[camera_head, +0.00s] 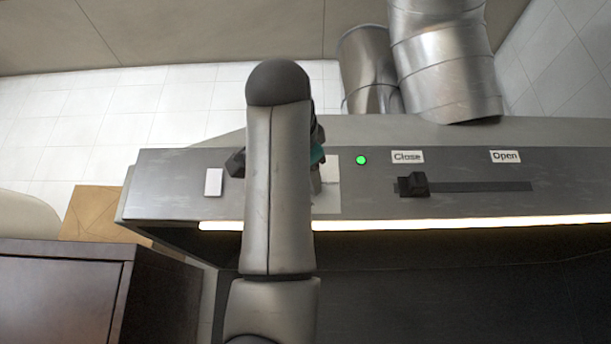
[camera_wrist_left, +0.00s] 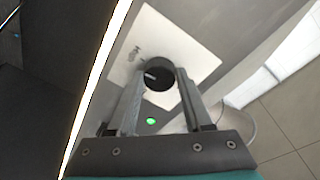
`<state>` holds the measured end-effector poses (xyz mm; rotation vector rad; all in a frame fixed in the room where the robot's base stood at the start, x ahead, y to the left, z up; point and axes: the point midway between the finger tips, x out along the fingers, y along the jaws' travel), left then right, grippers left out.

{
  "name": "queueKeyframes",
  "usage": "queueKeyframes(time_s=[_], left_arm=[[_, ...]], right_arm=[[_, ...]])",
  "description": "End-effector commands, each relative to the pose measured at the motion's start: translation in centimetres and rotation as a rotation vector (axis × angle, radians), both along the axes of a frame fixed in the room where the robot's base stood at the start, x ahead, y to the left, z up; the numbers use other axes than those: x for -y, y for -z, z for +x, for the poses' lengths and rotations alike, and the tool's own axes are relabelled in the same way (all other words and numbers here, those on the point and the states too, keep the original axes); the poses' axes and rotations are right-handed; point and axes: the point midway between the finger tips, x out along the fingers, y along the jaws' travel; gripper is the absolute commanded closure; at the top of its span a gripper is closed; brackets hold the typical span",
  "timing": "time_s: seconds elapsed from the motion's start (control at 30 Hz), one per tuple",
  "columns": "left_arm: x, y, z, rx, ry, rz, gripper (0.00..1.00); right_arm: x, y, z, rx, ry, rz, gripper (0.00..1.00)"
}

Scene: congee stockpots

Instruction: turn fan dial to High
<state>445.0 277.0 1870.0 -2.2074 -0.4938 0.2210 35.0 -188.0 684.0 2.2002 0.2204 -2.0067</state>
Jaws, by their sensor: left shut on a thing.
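The fan dial (camera_wrist_left: 158,74) is a round black knob with a short white pointer mark, on a white plate (camera_wrist_left: 196,60) in the left wrist view. Small dark marks (camera_wrist_left: 134,52) on the plate beside it are too blurred to read. My left gripper (camera_wrist_left: 161,80) is shut on the dial, one finger on each side. In the head view my left arm hides the dial and most of the gripper; part of the plate (camera_head: 328,198) shows right of the arm. I cannot tell which setting the pointer marks. My right gripper is in neither view.
The metal hood panel also holds a green light (camera_head: 361,160), a white switch (camera_head: 213,182) and a black slider (camera_head: 413,184) at the Close end of its slot. A lit strip (camera_head: 450,222) runs along the panel's lower edge. Metal ducts (camera_head: 445,65) rise behind.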

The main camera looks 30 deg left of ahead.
Motion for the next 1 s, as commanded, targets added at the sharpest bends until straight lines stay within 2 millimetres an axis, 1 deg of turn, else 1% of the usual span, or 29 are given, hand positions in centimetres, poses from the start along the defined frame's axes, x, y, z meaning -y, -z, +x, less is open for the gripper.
queueKeyframes(time_s=[0.3,0.77,0.8,1.0], left_arm=[[0.01,0.04,0.03,-0.053,0.0,0.08,1.0],[0.04,0.03,0.04,-0.059,0.001,0.092,1.0],[0.04,0.03,0.04,-0.059,0.001,0.092,0.47],[0.05,0.01,0.03,-0.058,0.001,0.091,0.25]], right_arm=[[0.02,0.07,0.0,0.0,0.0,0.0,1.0],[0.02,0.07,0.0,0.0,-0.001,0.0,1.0],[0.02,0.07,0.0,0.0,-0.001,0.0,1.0],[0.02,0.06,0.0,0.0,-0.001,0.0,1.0]])
